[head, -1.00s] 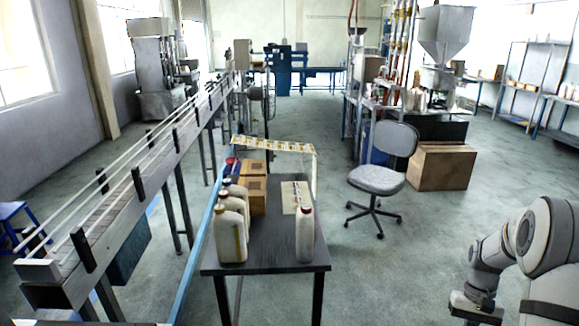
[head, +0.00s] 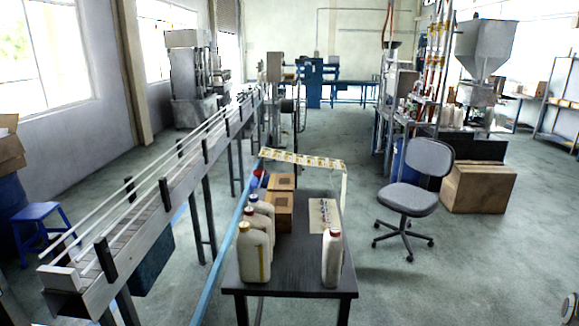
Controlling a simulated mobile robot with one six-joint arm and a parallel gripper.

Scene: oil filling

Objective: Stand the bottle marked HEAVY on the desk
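A dark desk (head: 300,272) stands in the lower middle of the head view. A white bottle with a red cap (head: 332,259) stands upright near its front right corner. A larger cream bottle with a yellow cap (head: 253,254) stands upright at the front left, with more white bottles (head: 262,209) in a row behind it. No HEAVY marking is readable on any of them. My gripper is out of view; only a small piece of what may be my arm shows at the lower right edge.
Cardboard boxes (head: 279,213) and a label sheet (head: 324,214) lie on the desk. A conveyor (head: 165,207) runs along the left. An office chair (head: 410,199) stands to the right of the desk. The floor at the lower right is clear.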

